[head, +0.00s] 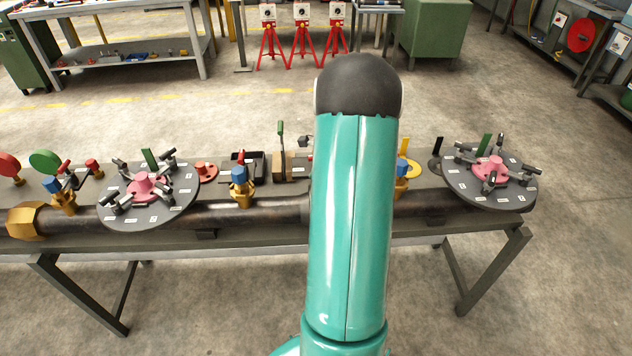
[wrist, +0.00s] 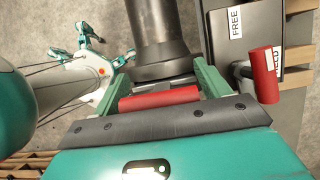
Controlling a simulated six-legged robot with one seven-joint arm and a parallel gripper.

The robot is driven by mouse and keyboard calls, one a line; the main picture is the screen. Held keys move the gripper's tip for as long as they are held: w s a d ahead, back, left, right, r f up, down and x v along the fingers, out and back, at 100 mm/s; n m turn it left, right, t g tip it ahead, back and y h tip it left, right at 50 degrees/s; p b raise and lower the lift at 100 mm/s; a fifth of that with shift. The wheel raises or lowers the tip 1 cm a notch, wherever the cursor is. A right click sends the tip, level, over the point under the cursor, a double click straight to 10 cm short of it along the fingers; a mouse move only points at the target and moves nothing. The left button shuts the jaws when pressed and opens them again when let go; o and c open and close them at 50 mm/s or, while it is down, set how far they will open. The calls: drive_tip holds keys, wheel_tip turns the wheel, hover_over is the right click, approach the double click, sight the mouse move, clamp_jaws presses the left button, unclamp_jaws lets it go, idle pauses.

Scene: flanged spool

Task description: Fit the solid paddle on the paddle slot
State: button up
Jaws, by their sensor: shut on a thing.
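My gripper (wrist: 160,95), with two green fingers, is shut on a red cylindrical handle (wrist: 158,98) in the wrist view. A dark flanged pipe end (wrist: 165,60) lies just beyond the fingers. In the head view my arm hides the gripper and the middle of the bench. A dark flat piece with an upright black tab (head: 437,148) rests on the bench right of my arm; it looks like the solid paddle. A yellow ring with an upright tab (head: 413,170) lies beside it. I cannot make out the paddle slot.
In the wrist view a second red handle (wrist: 263,75) stands by a dark box labelled FREE (wrist: 237,20). A dark pipe (head: 250,212) runs along the bench. Round plates with pink hubs stand left (head: 125,218) and right (head: 455,195). Valves and discs crowd the left end.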

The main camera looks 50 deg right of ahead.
drive_tip(key=o, duration=2.1)
drive_tip(key=v, duration=1.4)
drive_tip(key=shift+d+f, duration=0.1)
drive_tip(key=shift+w, duration=0.15)
